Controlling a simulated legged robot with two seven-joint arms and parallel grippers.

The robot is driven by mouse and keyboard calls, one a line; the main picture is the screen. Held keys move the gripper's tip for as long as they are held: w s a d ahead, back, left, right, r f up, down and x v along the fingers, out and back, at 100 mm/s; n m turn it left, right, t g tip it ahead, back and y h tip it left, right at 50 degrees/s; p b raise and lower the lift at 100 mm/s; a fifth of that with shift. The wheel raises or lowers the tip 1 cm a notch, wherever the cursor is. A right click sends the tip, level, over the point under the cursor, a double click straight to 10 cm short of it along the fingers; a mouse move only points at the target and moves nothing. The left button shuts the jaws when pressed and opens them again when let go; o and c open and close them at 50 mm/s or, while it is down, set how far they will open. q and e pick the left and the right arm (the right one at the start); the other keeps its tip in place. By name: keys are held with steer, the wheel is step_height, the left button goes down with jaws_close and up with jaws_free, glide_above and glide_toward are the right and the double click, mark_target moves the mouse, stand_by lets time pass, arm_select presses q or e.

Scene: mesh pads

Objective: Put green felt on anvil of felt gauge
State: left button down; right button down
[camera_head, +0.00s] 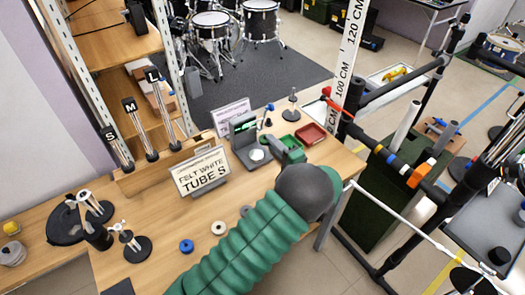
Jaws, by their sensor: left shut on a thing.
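The felt gauge (243,130) stands on the wooden bench, a dark grey device with a lit green display. Its pale round anvil (257,155) faces up at the front and looks bare. My left gripper (277,150) comes in past the grey wrist cap, just right of the anvil and apart from it. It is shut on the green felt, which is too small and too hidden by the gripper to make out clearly. My right gripper is out of view.
A red tray (311,134) and a partly hidden green tray (290,141) lie behind my gripper. A blue ring (186,246) and a white ring (218,228) lie near the front edge.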

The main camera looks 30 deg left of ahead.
mark_target(263, 156)
arm_select(q)
steer(key=a, duration=0.2)
steer(key=shift+s+a+f, duration=0.2)
steer(key=shift+s+a, duration=0.1)
steer(key=shift+s, duration=0.1)
steer(key=f, duration=0.1)
steer(key=f+b, duration=0.1)
steer(key=f, duration=0.1)
steer(key=shift+a+f, duration=0.3)
steer(key=shift+a, duration=0.05)
steer(key=shift+d+f, duration=0.1)
steer(key=shift+f, duration=0.1)
